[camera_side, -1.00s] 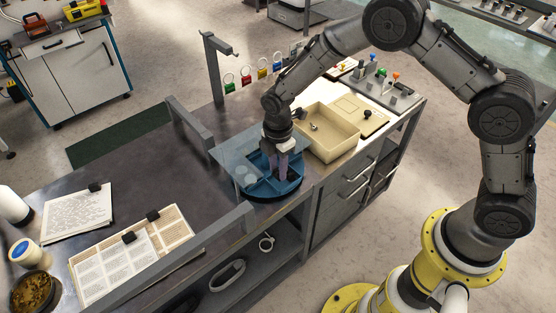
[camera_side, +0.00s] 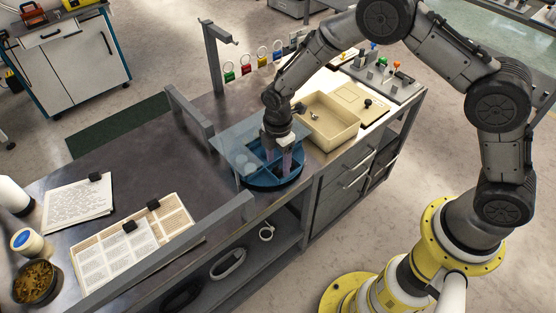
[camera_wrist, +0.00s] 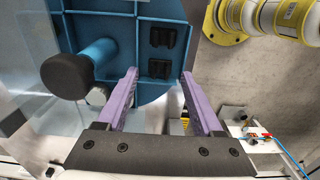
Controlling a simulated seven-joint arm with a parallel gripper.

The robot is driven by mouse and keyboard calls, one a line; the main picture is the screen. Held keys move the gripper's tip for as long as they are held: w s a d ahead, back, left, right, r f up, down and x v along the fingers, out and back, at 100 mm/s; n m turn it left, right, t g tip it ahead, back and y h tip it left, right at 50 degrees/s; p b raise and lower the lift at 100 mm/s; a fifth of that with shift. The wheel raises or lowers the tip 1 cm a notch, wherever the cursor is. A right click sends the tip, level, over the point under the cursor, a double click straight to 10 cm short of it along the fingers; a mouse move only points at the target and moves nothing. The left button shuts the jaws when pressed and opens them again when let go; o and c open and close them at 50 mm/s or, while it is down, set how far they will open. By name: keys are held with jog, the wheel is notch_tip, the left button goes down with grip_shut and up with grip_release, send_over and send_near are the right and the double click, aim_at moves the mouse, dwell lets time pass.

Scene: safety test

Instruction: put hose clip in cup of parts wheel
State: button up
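The blue parts wheel (camera_side: 262,184) sits on the bench, partly under a clear sheet (camera_side: 238,148) at its left. My gripper (camera_side: 277,172) points down over the wheel, with its purple fingers apart. In the wrist view my gripper (camera_wrist: 159,75) is open, with nothing held between the fingers. Two small black pieces (camera_wrist: 160,68) lie on the wheel's blue surface (camera_wrist: 118,30) just beyond the fingertips; they look like clips, but I cannot tell which is the hose clip. The wheel's dark knob (camera_wrist: 66,76) is left of the fingers.
A tan tray (camera_side: 345,137) with a small metal piece (camera_side: 314,116) stands right of the wheel. Grey rails (camera_side: 188,118) flank the wheel's left side. Colored padlocks (camera_side: 246,68) hang behind. Papers (camera_side: 77,208) lie at the left, with bare bench between.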

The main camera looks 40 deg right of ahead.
jog(key=s+d+r+m+t, duration=0.1)
jog(key=d+r, duration=0.1)
jog(key=r, duration=1.1)
jog(key=s+d+r+t, duration=0.1)
jog(key=d+r+t, duration=0.15)
jog(key=r, duration=1.05)
jog(key=s+d+r+m+t, duration=0.1)
jog(key=s+d+r+m, duration=0.3)
jog(key=s+r, duration=0.4)
jog(key=s+d+f+m, duration=0.1)
jog(key=s+f+m, duration=0.1)
jog(key=s+m, duration=0.4)
jog(key=s+d+f+m+t, duration=0.1)
jog(key=s+d+f+m, duration=0.1)
jog(key=s+m, duration=0.5)
jog(key=s, duration=0.4)
jog(key=shift+s+d+f, duration=0.2)
jog(key=shift+s+d, duration=0.1)
